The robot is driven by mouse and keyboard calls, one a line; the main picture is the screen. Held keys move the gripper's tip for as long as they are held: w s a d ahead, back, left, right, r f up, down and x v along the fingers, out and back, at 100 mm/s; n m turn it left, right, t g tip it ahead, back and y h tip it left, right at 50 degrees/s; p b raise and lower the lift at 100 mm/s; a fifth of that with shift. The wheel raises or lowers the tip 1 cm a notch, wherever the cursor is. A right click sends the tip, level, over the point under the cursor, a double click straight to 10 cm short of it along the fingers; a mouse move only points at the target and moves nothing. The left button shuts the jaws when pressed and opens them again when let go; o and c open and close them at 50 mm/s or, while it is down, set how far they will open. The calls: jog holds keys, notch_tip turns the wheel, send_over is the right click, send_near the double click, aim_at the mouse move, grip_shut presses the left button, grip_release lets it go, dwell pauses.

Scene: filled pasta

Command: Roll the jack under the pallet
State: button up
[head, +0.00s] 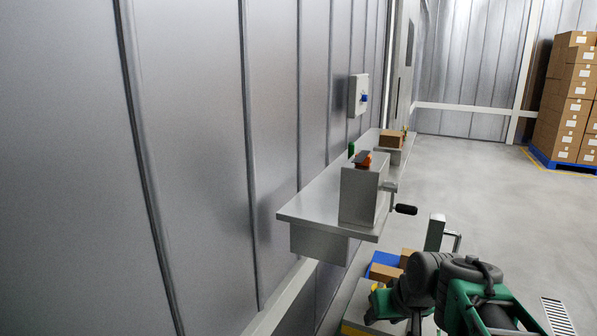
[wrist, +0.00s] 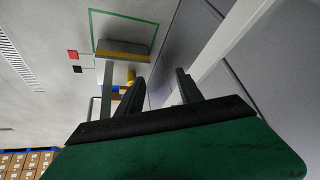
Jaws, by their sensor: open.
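A blue pallet (head: 545,160) stands on the floor at the far right of the head view, stacked high with brown boxes (head: 572,105). Its blue edge also shows at the lower left of the wrist view (wrist: 30,150). I cannot make out a jack with certainty. A grey post with a bent handle (head: 436,232) rises beside my arm in the head view; I cannot tell whether it belongs to the jack. My gripper (wrist: 160,76) is open and empty, its two black fingers apart, with nothing between them. It is far from the pallet.
A metal shelf (head: 310,205) along the left wall carries a grey box with a black-knobbed crank (head: 362,190). Below it are a blue item (head: 382,268) and small brown boxes. A floor drain (head: 558,316) lies at right. Open grey floor (head: 480,185) leads to the pallet.

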jog(key=s+a+g+h+p, duration=0.1)
jog(key=s+a+g+p, duration=0.1)
jog(key=s, duration=1.2)
jog(key=shift+s+a+f+m+g+p, duration=0.15)
jog(key=shift+s+a+m+g+p, duration=0.15)
jog(key=shift+s+a+m+p, duration=0.25)
jog(key=shift+w+a+n, duration=0.1)
jog(key=shift+w+n, duration=0.1)
jog(key=shift+n, duration=0.05)
